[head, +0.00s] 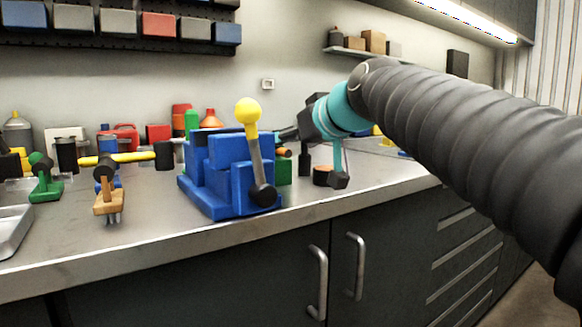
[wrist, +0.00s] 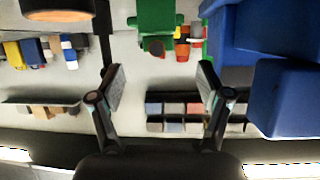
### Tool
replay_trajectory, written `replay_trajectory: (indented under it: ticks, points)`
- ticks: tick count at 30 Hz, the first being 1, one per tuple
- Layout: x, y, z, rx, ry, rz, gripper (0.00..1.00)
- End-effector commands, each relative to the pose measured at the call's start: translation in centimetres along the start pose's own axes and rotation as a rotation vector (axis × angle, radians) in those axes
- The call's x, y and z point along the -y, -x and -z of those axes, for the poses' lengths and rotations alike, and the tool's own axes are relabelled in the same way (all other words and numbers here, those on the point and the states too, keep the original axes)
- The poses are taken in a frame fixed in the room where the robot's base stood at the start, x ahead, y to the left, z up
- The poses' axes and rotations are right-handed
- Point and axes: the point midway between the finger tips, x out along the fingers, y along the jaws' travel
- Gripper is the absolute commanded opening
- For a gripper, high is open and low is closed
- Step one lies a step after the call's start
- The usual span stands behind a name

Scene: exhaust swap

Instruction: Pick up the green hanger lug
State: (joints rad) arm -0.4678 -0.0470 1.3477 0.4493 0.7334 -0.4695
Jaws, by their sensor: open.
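A green block-like piece (wrist: 156,18), which fits the hanger lug, shows at the top of the wrist view, where the picture is upside down. In the head view a green piece (head: 285,170) shows low behind the right side of the blue vise, mostly hidden by it. My gripper (wrist: 160,70) is open, with its two fingers wide apart and nothing between them. The green piece appears beyond the fingertips, apart from them. In the head view my arm reaches in from the right, and its fingers are hard to make out beside the vise.
The blue vise (head: 225,170) with a yellow-knobbed lever stands close beside the green piece. A dark round part with an orange top (head: 322,176) is to its right. A green fixture with a ball knob (head: 45,185) and an orange one (head: 108,200) stand left. The front counter is clear.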

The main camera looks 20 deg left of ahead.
Motion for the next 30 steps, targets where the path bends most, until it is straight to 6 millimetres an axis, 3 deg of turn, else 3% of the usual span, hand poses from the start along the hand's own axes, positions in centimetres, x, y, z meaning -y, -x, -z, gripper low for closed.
replay_trajectory:
  ticks: [4,14,22,30]
  points:
    - [0.0,-2.0,0.0,0.001,0.001,0.000,0.77]
    - [-0.1,-3.9,0.1,0.000,0.000,-0.001,0.77]
    - [-0.2,-7.5,0.1,0.001,0.000,0.000,0.77]
    - [-0.3,-8.0,0.1,-0.001,0.000,-0.001,0.77]
